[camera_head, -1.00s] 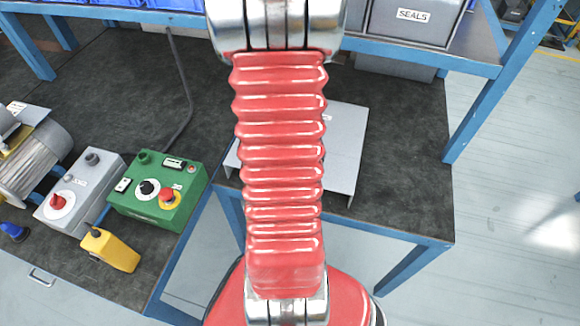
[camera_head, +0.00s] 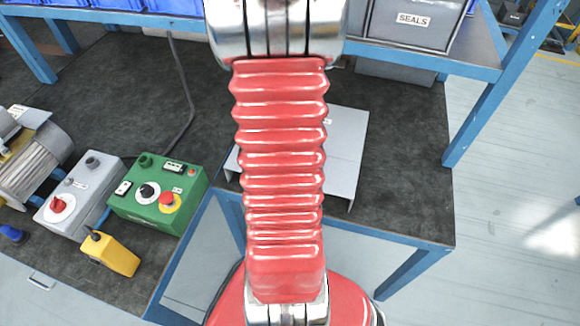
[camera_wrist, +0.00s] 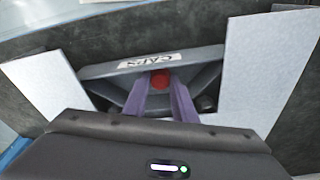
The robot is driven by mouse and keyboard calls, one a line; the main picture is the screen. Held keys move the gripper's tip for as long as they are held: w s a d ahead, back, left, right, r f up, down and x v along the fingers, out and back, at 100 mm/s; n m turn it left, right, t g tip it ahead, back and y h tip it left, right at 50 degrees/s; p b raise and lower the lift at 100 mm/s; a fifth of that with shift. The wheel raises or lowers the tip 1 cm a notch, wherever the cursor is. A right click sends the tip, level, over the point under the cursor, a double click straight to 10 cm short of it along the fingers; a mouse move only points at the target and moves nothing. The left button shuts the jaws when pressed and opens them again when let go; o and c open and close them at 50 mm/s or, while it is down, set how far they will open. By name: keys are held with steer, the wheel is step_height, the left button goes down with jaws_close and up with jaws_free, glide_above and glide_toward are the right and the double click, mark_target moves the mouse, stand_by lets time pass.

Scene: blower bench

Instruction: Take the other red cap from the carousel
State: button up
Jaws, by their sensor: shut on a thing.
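In the wrist view, my gripper (camera_wrist: 161,92) has its two purple fingers shut on a red cap (camera_wrist: 160,80). The cap is at the fingertips, in front of a grey holder (camera_wrist: 205,55) with a label reading CAPS, which I take to be the carousel. I cannot tell whether the cap still touches the holder. In the head view my own red arm hides the gripper, the cap and most of the carousel.
Pale panels stand on both sides of the holder, one at right (camera_wrist: 265,70); they also show in the head view (camera_head: 346,150). A green control box (camera_head: 158,192), a grey switch box (camera_head: 80,197) and a yellow pendant (camera_head: 110,253) are at left. A blue shelf with a SEALS bin (camera_head: 412,22) overhangs the back.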

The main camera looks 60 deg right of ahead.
step_height(320, 180, up, 10)
steer(key=shift+f, duration=0.2)
stand_by(0.3)
stand_by(0.4)
